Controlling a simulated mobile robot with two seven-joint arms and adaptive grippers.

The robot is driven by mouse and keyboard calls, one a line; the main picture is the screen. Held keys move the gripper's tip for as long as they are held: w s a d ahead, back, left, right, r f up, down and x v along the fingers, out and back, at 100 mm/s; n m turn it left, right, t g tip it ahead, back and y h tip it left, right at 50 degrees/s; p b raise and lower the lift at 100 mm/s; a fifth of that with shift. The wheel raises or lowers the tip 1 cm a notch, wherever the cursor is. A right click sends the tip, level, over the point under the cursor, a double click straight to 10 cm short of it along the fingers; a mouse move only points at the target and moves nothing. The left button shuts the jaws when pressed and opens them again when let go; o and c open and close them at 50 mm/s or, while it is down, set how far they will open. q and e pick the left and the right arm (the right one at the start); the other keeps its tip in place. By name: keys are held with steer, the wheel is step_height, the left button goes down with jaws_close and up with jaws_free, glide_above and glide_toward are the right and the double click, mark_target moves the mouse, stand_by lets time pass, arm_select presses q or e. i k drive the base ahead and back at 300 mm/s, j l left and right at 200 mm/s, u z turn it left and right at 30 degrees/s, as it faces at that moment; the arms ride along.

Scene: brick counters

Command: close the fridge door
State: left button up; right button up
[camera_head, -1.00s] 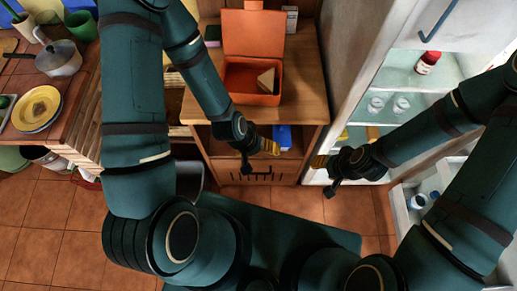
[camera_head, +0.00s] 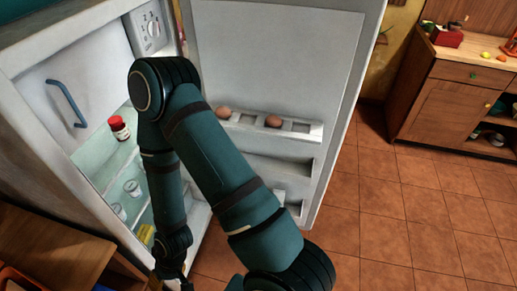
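The grey-white fridge (camera_head: 60,55) stands open at the left, its lit shelves showing. The fridge door (camera_head: 278,65) stands wide open in the middle, inner side toward me, with brown eggs (camera_head: 273,121) in its upper rack. My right arm bends across the front of the opening and hides part of the door and shelves. My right gripper (camera_head: 176,283) hangs low in front of the fridge at the bottom edge; its fingers are largely cut off. My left gripper is out of view.
A jar with a red lid (camera_head: 119,128) and small glass jars (camera_head: 132,188) stand on the fridge shelves. A wooden counter (camera_head: 50,245) is at lower left. Another wooden cabinet (camera_head: 440,110) stands at far right. The tiled floor (camera_head: 400,220) right of the door is clear.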

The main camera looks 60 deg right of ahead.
mark_target(305, 64)
steer(key=k+l+u, duration=0.25)
steer(key=k+l, duration=0.95)
steer(key=k+l+u, duration=0.1)
steer(key=l, duration=0.25)
steer(key=k+l, duration=0.2)
steer(key=k+l+u, duration=0.15)
steer(key=l, duration=0.25)
steer(key=k+l, duration=0.15)
steer(key=l, duration=0.15)
steer(key=k+l+u, duration=0.15)
steer(key=l, duration=0.15)
steer(key=k+l, duration=0.1)
steer(key=l, duration=0.55)
steer(key=k+l+u, duration=0.15)
steer(key=l, duration=0.5)
steer(key=l+u, duration=0.2)
steer(key=l, duration=1.35)
steer(key=i+j+z, duration=0.1)
steer(key=z, duration=0.8)
